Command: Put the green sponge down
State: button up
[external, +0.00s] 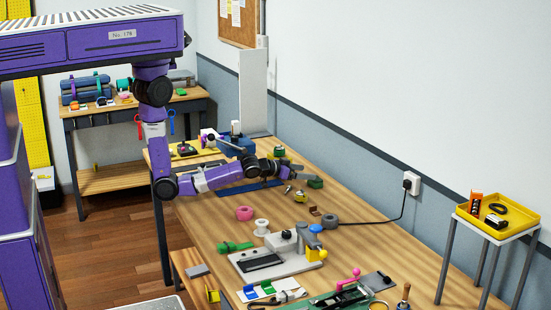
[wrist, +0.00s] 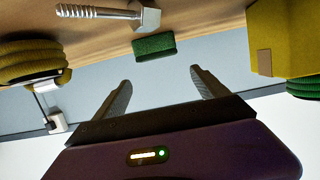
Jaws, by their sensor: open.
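The green sponge (wrist: 155,46) is a small dark green block in the wrist view, lying on the wooden table near its wall-side edge. It also shows in the external view (external: 315,182), to the right of my gripper (external: 292,167). In the wrist view my gripper (wrist: 160,90) is open, its two fingers spread with nothing between them. The sponge appears beyond the fingertips, with a visible gap and no contact.
A metal bolt (wrist: 105,14) lies close beside the sponge. A yellow coil (wrist: 32,62) is at the left of the wrist view, and a yellow block (wrist: 283,38) at the right. The wall runs along the table's far side, with a plugged-in socket (external: 412,183).

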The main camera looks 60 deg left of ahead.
jog(key=p+v, duration=0.2)
jog(key=v, duration=0.4)
jog(key=shift+s+r, duration=0.15)
jog(key=shift+s, duration=0.1)
jog(key=shift+s, duration=0.25)
jog(key=shift+n+h, duration=0.3)
jog(key=s, duration=0.2)
jog(key=s+f, duration=0.1)
jog(key=s, duration=0.2)
jog(key=s+f, duration=0.1)
jog(key=s, duration=0.1)
jog(key=shift+s+d+f, duration=0.1)
jog(key=shift+s+d, duration=0.2)
jog(key=shift+n, duration=0.3)
jog(key=s, duration=0.3)
jog(key=s+a, duration=0.1)
jog(key=s, duration=0.3)
jog(key=s+a, duration=0.1)
jog(key=s, duration=0.3)
jog(key=shift+a, duration=0.25)
jog(key=s+a+r, duration=0.4)
jog(key=s, duration=0.4)
jog(key=s+a+r+m, duration=0.1)
jog(key=s+a+r, duration=0.3)
jog(key=s, duration=0.4)
jog(key=shift+a+r, duration=0.2)
jog(key=shift+a, duration=0.35)
